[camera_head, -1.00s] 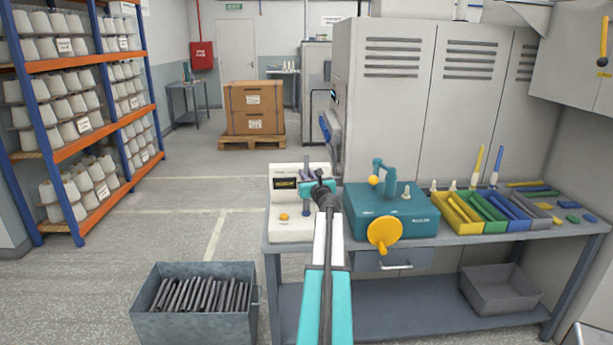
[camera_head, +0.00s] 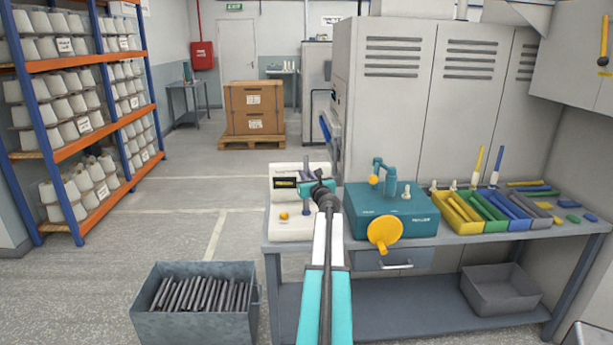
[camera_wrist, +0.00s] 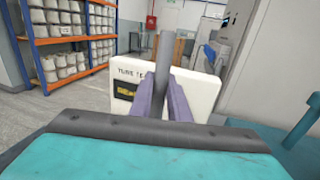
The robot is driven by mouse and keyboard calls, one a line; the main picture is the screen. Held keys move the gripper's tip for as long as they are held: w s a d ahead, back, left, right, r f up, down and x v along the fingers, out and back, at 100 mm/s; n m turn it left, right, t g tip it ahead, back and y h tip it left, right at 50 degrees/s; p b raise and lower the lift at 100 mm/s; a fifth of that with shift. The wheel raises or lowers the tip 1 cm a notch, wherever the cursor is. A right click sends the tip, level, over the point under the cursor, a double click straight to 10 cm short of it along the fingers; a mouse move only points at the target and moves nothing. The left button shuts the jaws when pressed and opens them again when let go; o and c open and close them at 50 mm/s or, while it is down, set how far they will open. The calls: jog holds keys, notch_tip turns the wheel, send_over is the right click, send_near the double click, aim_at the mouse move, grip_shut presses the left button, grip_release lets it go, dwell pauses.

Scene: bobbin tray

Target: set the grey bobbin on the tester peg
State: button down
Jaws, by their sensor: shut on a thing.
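My gripper (camera_wrist: 164,98) is shut on the grey bobbin (camera_wrist: 165,55), a slim dark-grey tube standing upright between the two purple-grey fingers in the wrist view. In the head view my gripper (camera_head: 308,176) is over the white tester (camera_head: 290,232), a box with a dark display and a yellow button at the left end of the bench. The tester also shows behind the fingers in the wrist view (camera_wrist: 206,92). A short blue-grey upright piece shows below the gripper in the head view; I cannot tell whether it is peg or bobbin. The bobbin's lower end is hidden in the wrist view.
A teal machine (camera_head: 392,212) with a yellow handwheel stands close to the right of the tester. Coloured trays (camera_head: 480,222) of tubes are farther right. A grey bin (camera_head: 195,310) of dark tubes stands on the floor at left. Shelves of cones line the left wall.

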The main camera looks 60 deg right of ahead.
jog(key=shift+f+b, duration=0.3)
jog(key=shift+f, duration=0.15)
jog(key=c, duration=1.9)
grip_release()
jog(key=shift+c, duration=0.2)
jog(key=shift+s+a, duration=0.1)
jog(key=v, duration=1)
jog(key=shift+s+a, duration=0.25)
